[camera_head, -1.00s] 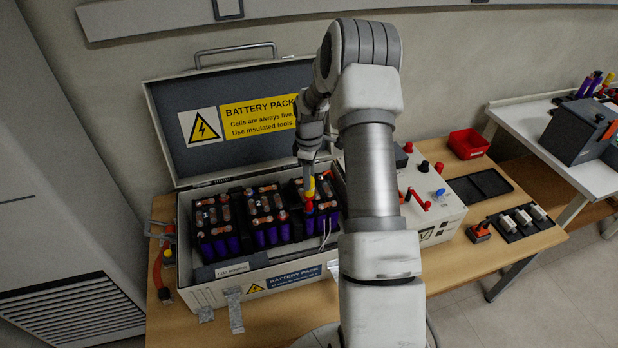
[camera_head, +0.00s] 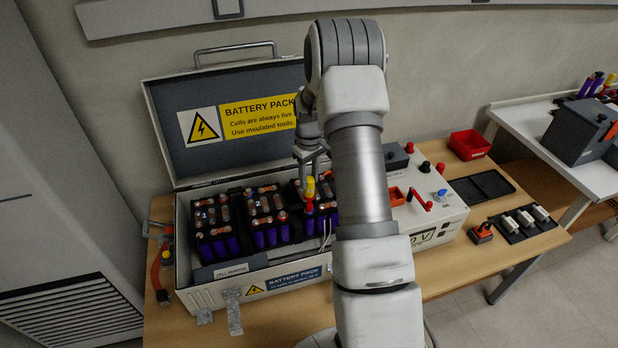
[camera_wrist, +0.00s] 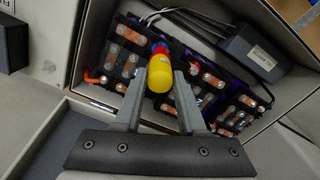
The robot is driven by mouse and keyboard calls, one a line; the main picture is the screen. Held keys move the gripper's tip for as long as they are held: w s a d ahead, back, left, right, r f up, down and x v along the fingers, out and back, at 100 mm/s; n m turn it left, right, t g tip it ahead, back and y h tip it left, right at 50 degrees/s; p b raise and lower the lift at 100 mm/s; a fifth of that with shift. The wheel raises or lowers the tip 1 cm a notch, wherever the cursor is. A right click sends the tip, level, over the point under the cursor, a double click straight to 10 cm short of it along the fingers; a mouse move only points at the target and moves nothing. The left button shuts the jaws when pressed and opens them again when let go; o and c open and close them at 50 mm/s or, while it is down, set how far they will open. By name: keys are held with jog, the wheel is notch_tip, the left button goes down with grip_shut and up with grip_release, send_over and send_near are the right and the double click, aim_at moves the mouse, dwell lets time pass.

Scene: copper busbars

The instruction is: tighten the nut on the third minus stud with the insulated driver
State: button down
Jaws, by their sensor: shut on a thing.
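My gripper (camera_wrist: 158,95) is shut on the insulated driver (camera_wrist: 160,72), which has a yellow handle and a red part below it. In the head view the driver (camera_head: 310,188) is upright over the rightmost cell block (camera_head: 322,212) of the open battery pack (camera_head: 215,290). The driver's tip and the nut and stud under it are hidden, so I cannot tell whether they touch. The blocks hold purple cells with copper busbars on top; they also show in the wrist view (camera_wrist: 127,62). My arm covers part of the rightmost block.
The case lid (camera_head: 235,110) stands open behind the pack. A white meter box (camera_head: 440,215) with red knobs stands to the right. A red bin (camera_head: 469,144), a dark tray (camera_head: 482,185) and a black holder (camera_head: 520,222) are farther right. White wires (camera_wrist: 180,12) run beside the blocks.

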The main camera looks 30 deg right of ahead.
jog(key=m, duration=0.5)
jog(key=shift+m+b, duration=0.3)
jog(key=shift+m, duration=0.1)
jog(key=m, duration=0.6)
jog(key=shift+r+p, duration=0.7)
jog(key=shift+r, duration=0.2)
